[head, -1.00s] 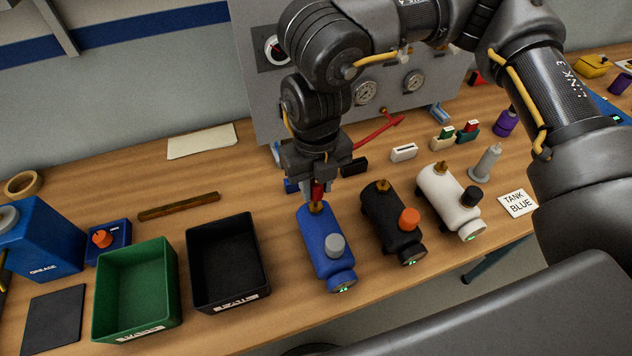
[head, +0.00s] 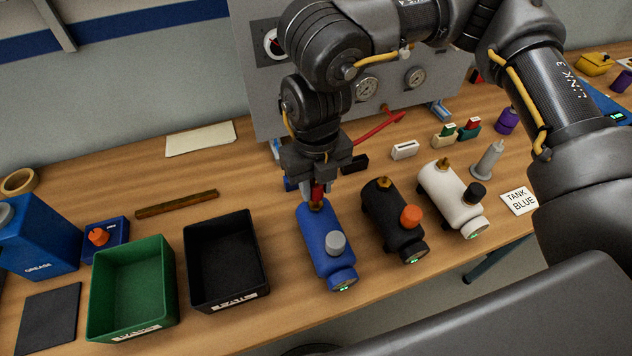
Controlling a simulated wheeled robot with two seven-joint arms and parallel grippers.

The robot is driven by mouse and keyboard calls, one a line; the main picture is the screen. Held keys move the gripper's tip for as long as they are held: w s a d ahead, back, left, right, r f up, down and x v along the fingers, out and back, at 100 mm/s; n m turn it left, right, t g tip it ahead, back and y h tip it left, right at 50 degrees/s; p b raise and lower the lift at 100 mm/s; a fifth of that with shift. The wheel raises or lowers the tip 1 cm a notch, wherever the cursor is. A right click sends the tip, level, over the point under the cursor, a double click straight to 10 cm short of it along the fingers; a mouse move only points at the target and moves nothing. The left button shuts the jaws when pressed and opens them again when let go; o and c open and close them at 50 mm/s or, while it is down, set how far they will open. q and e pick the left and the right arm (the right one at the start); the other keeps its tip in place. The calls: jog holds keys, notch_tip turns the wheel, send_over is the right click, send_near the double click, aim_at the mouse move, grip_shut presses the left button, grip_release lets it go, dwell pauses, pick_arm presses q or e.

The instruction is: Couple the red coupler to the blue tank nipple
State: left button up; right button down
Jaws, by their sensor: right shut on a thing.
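The blue tank (head: 320,243) lies on the bench with a grey cap and a brass nipple (head: 316,205) at its far end. My right gripper (head: 317,188) points down right above that nipple. It is shut on the red coupler (head: 317,194), whose lower end is at the top of the nipple. I cannot tell whether the coupler is seated or only touching. A red hose (head: 379,128) runs from the panel behind towards the gripper, which partly hides it. A card (head: 521,201) at the right reads "TANK BLUE". My left gripper is out of view.
A black tank (head: 391,222) with an orange cap and a white tank (head: 452,200) stand to the right. A black bin (head: 189,272) and a green bin (head: 95,310) stand to the left. The gauge panel (head: 300,60) rises behind.

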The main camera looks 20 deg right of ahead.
jog(key=shift+f+b, duration=0.65)
jog(key=shift+f, duration=0.15)
jog(key=c, duration=1)
grip_release()
notch_tip(320, 180, up, 11)
jog(key=shift+f+b, duration=0.1)
jog(key=shift+b, duration=0.7)
jog(key=shift+a, duration=0.1)
